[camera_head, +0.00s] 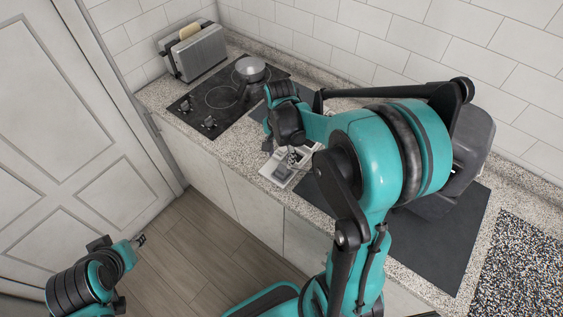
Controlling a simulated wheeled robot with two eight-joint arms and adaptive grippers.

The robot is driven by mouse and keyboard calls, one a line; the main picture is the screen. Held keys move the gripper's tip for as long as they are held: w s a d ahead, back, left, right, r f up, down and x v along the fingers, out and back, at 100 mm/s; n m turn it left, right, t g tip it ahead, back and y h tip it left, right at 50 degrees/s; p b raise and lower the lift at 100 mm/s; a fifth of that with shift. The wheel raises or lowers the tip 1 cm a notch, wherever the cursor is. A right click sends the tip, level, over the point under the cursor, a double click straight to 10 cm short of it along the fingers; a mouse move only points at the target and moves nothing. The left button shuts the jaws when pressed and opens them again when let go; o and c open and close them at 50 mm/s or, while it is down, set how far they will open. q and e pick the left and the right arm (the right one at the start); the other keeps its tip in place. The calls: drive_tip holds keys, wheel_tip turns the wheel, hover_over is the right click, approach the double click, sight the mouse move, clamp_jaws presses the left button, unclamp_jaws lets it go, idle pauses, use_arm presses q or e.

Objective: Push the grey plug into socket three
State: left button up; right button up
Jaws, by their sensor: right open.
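A white socket strip (277,171) lies on the counter near its front edge. Several small grey shapes show on and around it, but I cannot make out the grey plug or tell which socket is number three. My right gripper (292,158) points down just above the strip and hides part of it. Its fingers are small and dark here; it is open, with nothing clearly held. My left gripper (139,240) is low at the left, over the floor and well away from the counter. It looks empty, but its fingers are too small to read.
A black cooktop (205,98) with a metal pot (250,69) lies behind the strip. A toaster (197,53) stands in the back corner. A dark mat (438,245) covers the counter at right, beside a speckled mat (520,270). My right arm hides much of the counter.

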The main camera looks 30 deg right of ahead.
sight(282, 166)
drive_tip(key=f, duration=0.2)
drive_tip(key=f+b, duration=0.1)
drive_tip(key=f, duration=0.2)
drive_tip(key=d+f+b, duration=0.1)
drive_tip(key=f, duration=0.1)
drive_tip(key=shift+w+f, duration=0.15)
drive_tip(key=shift+f, duration=0.25)
drive_tip(key=c, duration=1.2)
